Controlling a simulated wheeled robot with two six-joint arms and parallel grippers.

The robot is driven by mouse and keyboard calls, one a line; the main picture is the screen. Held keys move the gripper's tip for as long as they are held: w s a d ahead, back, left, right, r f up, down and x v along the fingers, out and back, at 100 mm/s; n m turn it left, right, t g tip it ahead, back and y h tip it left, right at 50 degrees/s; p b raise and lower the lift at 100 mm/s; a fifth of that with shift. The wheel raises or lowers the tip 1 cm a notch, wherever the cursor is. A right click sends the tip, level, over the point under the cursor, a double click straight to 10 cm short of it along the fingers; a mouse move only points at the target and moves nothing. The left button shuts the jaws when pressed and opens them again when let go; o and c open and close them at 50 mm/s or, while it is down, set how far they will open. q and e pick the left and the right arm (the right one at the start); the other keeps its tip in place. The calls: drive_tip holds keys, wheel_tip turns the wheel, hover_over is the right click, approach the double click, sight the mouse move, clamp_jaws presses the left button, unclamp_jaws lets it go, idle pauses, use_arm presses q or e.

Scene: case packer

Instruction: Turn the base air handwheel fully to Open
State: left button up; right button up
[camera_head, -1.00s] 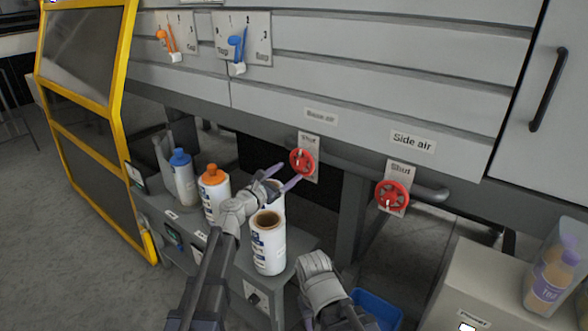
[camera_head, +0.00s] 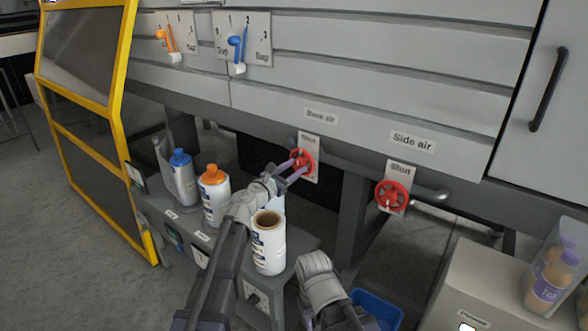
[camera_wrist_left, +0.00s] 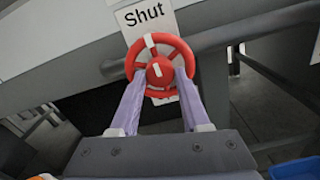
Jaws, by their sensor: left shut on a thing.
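The base air handwheel (camera_head: 305,161) is a small red wheel with a white mark, mounted under the "Base air" label (camera_head: 320,115). A plate above it reads "Shut" in the wrist view. In the left wrist view the wheel (camera_wrist_left: 160,66) faces me, and its white mark points up, slightly left, toward "Shut". My left gripper (camera_head: 297,168) is shut on the wheel, with its two purple fingers at the left and right of the lower rim. My right arm shows low in the head view, but I see no fingers of its gripper.
A red side air handwheel (camera_head: 391,196) is to the right. White bottles with a blue cap (camera_head: 181,176) and an orange cap (camera_head: 214,195), and an open-topped white roll (camera_head: 268,247), stand close to my left arm. A blue bin (camera_head: 377,309) is below.

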use_arm(q)
clamp_jaws()
